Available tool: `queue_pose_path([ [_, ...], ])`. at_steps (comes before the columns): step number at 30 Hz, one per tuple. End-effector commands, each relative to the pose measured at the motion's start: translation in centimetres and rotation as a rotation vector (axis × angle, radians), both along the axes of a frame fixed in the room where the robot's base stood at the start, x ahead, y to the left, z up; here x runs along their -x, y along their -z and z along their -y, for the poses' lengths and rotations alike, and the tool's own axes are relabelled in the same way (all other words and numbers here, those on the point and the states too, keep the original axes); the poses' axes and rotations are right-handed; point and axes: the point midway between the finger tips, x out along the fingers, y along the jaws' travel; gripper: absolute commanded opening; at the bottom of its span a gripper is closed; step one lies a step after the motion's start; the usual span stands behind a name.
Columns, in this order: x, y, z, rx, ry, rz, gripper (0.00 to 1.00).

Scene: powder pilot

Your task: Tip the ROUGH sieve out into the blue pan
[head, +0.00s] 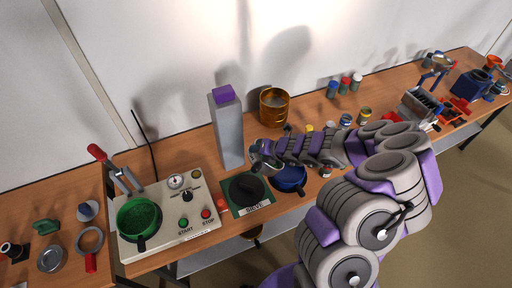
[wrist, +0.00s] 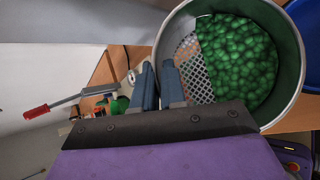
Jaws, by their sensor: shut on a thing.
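My gripper (head: 262,158) is shut on the wall of a round grey metal sieve, at the left side of the blue pan (head: 290,180) in the head view. In the wrist view the fingers (wrist: 158,80) meet the near edge of the sieve (wrist: 190,65). Many green pellets (wrist: 240,55) lie heaped to one side in it, leaving part of the perforated bottom bare. A blue rim, likely the blue pan (wrist: 308,25), shows beyond the sieve at the right edge. In the head view the held sieve is hard to make out, and my arm partly hides the pan.
A black round piece (head: 247,188) lies on a green labelled mat left of the pan. A tall grey column (head: 228,135) and a brown pot (head: 273,107) stand behind. A control box (head: 170,218) with a green bowl (head: 138,217) is at left.

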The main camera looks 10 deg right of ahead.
Motion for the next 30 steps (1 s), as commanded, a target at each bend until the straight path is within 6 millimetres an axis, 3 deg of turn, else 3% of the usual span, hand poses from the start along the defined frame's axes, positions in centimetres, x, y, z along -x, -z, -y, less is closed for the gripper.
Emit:
queue_pose_path([
  [30,-0.3,-1.4,1.8,-0.155,0.003,-0.031,0.00],
])
